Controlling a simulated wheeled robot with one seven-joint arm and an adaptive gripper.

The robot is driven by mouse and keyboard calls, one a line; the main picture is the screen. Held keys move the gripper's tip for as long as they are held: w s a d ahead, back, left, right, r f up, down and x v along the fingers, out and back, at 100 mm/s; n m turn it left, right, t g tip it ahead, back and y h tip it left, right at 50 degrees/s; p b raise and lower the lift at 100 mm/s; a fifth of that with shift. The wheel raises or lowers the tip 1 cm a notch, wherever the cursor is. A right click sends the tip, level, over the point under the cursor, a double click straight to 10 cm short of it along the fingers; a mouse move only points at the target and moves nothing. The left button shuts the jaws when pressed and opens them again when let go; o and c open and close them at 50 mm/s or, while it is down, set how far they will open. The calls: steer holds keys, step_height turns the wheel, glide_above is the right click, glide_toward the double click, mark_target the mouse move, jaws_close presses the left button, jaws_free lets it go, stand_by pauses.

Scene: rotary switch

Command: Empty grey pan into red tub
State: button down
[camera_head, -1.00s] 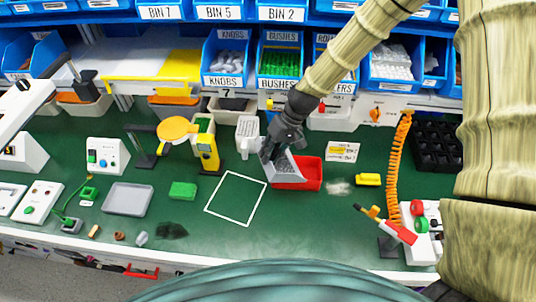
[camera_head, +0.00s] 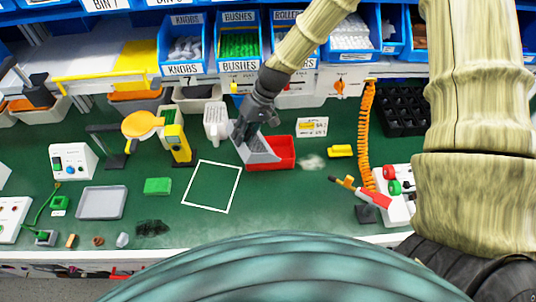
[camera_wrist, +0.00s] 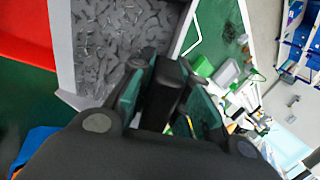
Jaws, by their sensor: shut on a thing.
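The grey pan (camera_head: 264,156) is held by my gripper (camera_head: 243,130) at the left side of the red tub (camera_head: 284,152), partly overlapping it in the head view. In the wrist view the grey pan (camera_wrist: 62,45) holds many small grey pieces (camera_wrist: 115,40). My gripper (camera_wrist: 165,95) is shut on its dark handle (camera_wrist: 168,85). The red tub (camera_wrist: 25,35) shows beyond the pan's left wall. Much of the tub's inside is hidden, and I cannot tell whether pan and tub touch.
A white square outline (camera_head: 212,187) marks clear green bench left of the tub. A yellow stand (camera_head: 176,143) is further left. A yellow block (camera_head: 340,151) and an orange coiled hose (camera_head: 367,140) are to the right. Blue bins (camera_head: 240,45) line the back.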

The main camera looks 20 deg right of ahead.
mark_target(249, 129)
steer(key=shift+d+r, duration=0.15)
steer(key=shift+r, duration=0.05)
stand_by(0.5)
steer(key=shift+w+d+r+y, duration=0.1)
steer(key=shift+d+r+y, duration=0.3)
steer(key=shift+y, duration=0.2)
steer(key=shift+d+b, duration=0.15)
steer(key=shift+b, duration=0.15)
steer(key=shift+d+r+y, duration=0.3)
steer(key=shift+d+y, duration=0.15)
steer(key=shift+y, duration=0.05)
stand_by(0.3)
steer(key=shift+w+d+r+y+b, duration=0.15)
steer(key=shift+d+y+b, duration=0.25)
steer(key=shift+b, duration=0.1)
steer(key=shift+r, duration=0.2)
